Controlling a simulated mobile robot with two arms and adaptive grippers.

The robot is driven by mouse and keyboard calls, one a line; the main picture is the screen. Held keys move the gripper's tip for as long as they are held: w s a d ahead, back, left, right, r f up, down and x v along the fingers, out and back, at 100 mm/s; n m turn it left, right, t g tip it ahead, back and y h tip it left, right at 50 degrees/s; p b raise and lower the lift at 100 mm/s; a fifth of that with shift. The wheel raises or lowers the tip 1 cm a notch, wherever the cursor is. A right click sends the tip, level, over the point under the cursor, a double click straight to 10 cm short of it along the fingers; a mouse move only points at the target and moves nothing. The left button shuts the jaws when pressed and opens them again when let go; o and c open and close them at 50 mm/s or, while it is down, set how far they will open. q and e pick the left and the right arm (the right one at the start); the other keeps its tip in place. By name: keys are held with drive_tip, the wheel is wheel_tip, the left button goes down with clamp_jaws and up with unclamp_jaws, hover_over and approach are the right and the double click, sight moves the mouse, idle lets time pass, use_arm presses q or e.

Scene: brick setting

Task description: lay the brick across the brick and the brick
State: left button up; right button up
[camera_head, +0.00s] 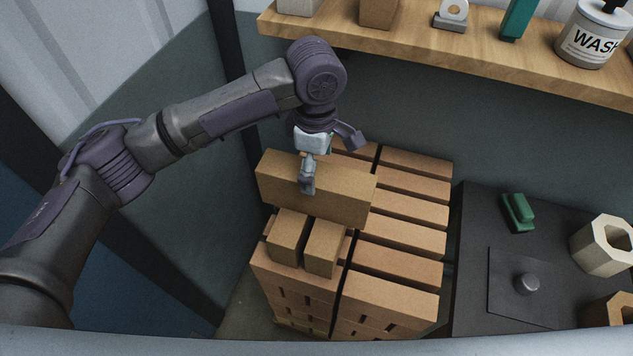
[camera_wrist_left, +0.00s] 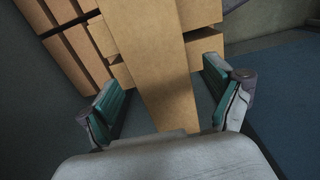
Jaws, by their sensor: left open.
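A long tan brick (camera_head: 340,203) lies on top of two shorter bricks, the left one (camera_head: 287,240) and the right one (camera_head: 323,250), crossing them toward their back ends. In the left wrist view the long brick (camera_wrist_left: 150,60) runs between my fingers, and ends of the two supporting bricks (camera_wrist_left: 200,12) (camera_wrist_left: 205,46) show on its sides. My left gripper (camera_head: 329,163) is open above and around the long brick, one finger in front and one behind. In the left wrist view gaps separate both pads (camera_wrist_left: 163,100) from it. My right gripper is out of view.
The bricks stand on a stack of bricks (camera_head: 400,240). A wooden shelf (camera_head: 400,45) with a wash bottle (camera_head: 590,40) and other items hangs behind. At right a dark table (camera_head: 480,215) holds a green item (camera_head: 518,212) and a hexagonal block (camera_head: 600,250).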

use_arm(q)
wheel_tip(320, 180, up, 6)
drive_tip(key=shift+f+b, duration=0.25)
drive_tip(key=shift+b, duration=0.05)
drive_tip(key=shift+f, duration=0.1)
idle(0.3)
